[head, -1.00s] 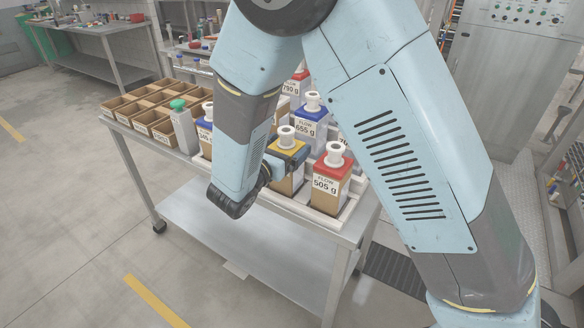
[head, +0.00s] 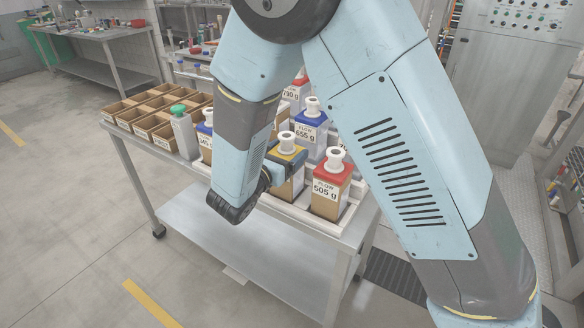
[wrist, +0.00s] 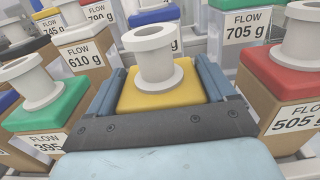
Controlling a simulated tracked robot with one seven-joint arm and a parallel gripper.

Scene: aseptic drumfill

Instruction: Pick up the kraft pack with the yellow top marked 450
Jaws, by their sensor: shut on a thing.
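The kraft pack with the yellow top (head: 288,152) and a white spout stands among other packs on the table's front side in the head view. My gripper (head: 283,164) is shut on it. In the wrist view the yellow top (wrist: 162,90) sits between my two fingers (wrist: 163,92), one at each side. The pack's front label is hidden by my gripper, so the number 450 cannot be read. Whether the pack's base touches the tray cannot be seen clearly.
A red-top pack marked 505 g (head: 331,186) stands close at right. A blue-top 655 g pack (head: 311,128) is behind. Green-top 395 (wrist: 40,105), white-top 610 g (wrist: 80,55) and 705 g (wrist: 245,35) packs crowd around. Cardboard bins (head: 150,120) fill the table's left.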

